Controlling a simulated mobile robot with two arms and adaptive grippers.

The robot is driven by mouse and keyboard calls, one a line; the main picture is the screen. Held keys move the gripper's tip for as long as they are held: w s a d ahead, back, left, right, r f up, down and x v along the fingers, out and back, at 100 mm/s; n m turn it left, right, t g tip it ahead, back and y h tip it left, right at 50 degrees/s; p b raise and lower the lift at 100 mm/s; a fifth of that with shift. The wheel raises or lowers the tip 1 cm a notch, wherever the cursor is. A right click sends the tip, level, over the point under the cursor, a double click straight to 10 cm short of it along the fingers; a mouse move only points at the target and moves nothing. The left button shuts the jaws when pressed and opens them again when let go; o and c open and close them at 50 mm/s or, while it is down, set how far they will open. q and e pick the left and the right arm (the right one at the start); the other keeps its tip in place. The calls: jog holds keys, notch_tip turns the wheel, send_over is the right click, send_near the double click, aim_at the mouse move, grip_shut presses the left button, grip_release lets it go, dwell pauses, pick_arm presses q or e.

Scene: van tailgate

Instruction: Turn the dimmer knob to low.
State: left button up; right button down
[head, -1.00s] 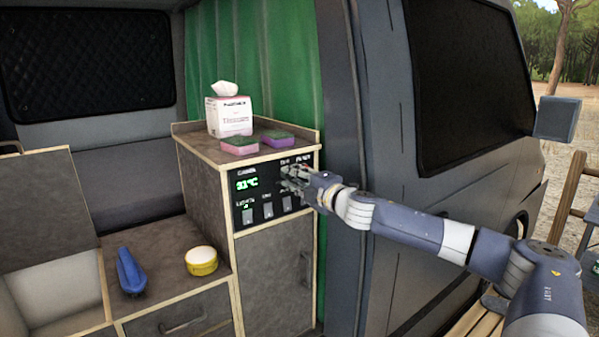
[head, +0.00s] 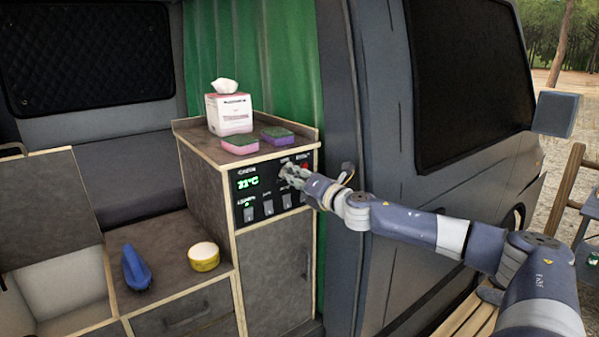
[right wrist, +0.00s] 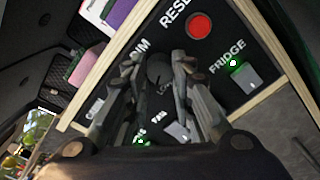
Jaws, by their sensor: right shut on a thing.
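The control panel (head: 240,203) is set in the front of the cabinet, with a green display reading about 31°C. The dark round dimmer knob (right wrist: 158,70) sits under the "DIM" label in the right wrist view. My right gripper (right wrist: 157,76) has its two fingers on either side of the knob and is shut on it. In the head view, my right gripper (head: 290,174) covers the knob at the panel's upper right. The knob's pointer is too small and shaded to read. My left gripper is out of view.
A red reset button (right wrist: 199,26) and a fridge switch (right wrist: 246,75) are close beside the gripper. Several switches line the panel's lower edge. A tissue box (head: 230,113) and two sponges (head: 239,144) stand on the cabinet top. A blue brush (head: 135,268) and yellow tub (head: 204,257) lie lower left.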

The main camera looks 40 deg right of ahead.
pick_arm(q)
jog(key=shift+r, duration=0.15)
pick_arm(e)
jog(key=shift+n, duration=0.3)
jog(key=c, duration=1.3)
grip_release()
jog(key=shift+s+d, duration=0.15)
jog(key=shift+s, duration=0.05)
jog(key=shift+s+d+f, duration=0.15)
jog(key=shift+s+d, duration=0.05)
jog(key=shift+s, duration=0.6)
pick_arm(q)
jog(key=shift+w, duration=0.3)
pick_arm(e)
jog(key=s+a, duration=0.1)
jog(key=s, duration=0.9)
jog(key=shift+a+r, duration=0.25)
jog(key=shift+a, duration=0.15)
jog(key=shift+s, duration=0.1)
